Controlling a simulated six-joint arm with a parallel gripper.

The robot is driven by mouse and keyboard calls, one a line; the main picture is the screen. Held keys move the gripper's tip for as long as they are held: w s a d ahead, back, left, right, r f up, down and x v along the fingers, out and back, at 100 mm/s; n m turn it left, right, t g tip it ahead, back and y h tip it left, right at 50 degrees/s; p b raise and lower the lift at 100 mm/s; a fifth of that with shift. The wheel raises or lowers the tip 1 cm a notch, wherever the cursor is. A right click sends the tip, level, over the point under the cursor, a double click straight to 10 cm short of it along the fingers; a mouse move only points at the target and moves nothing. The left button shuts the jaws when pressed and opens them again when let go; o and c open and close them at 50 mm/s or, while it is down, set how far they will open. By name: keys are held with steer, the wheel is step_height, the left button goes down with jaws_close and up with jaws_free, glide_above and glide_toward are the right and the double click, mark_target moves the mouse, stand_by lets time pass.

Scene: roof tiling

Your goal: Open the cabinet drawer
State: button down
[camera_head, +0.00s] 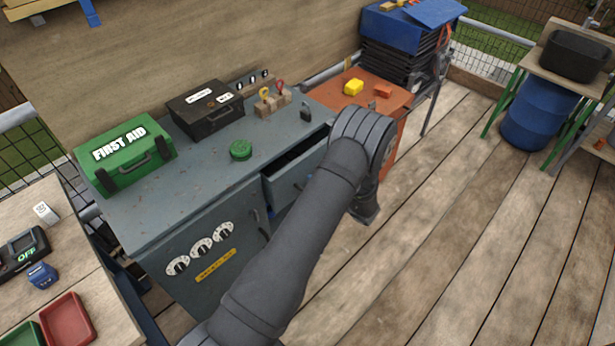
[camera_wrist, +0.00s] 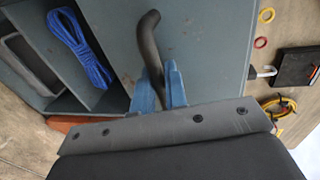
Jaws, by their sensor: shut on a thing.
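The grey-blue cabinet (camera_head: 190,225) stands left of my arm in the head view. Its upper right drawer (camera_head: 284,187) is pulled partly out, and its dark inside shows below the worktop. In the wrist view, a dark curved handle (camera_wrist: 148,45) stands on a grey-blue panel (camera_wrist: 205,45). My gripper (camera_wrist: 160,84) has its blue fingers on either side of the handle's lower part and is shut on it. In the head view, my arm hides most of the gripper and part of the drawer front.
A green first-aid box (camera_head: 126,155), a black case (camera_head: 205,108), a green round object (camera_head: 240,150) and a padlock (camera_head: 306,111) stand on the cabinet top. An orange table (camera_head: 335,98) is behind. Blue rope (camera_wrist: 80,48) lies in a compartment. Open plank floor is to the right.

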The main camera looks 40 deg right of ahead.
steer(key=f+v, duration=0.2)
steer(key=v, duration=0.7)
steer(key=f+v, duration=0.2)
steer(key=v, duration=0.8)
steer(key=shift+s, duration=0.45)
steer(key=c, duration=1.5)
jaws_free()
steer(key=shift+c, duration=0.2)
steer(key=shift+s, duration=0.1)
steer(key=v, duration=1.7)
steer(key=shift+s, duration=0.1)
steer(key=x, duration=1.7)
steer(key=shift+w, duration=0.3)
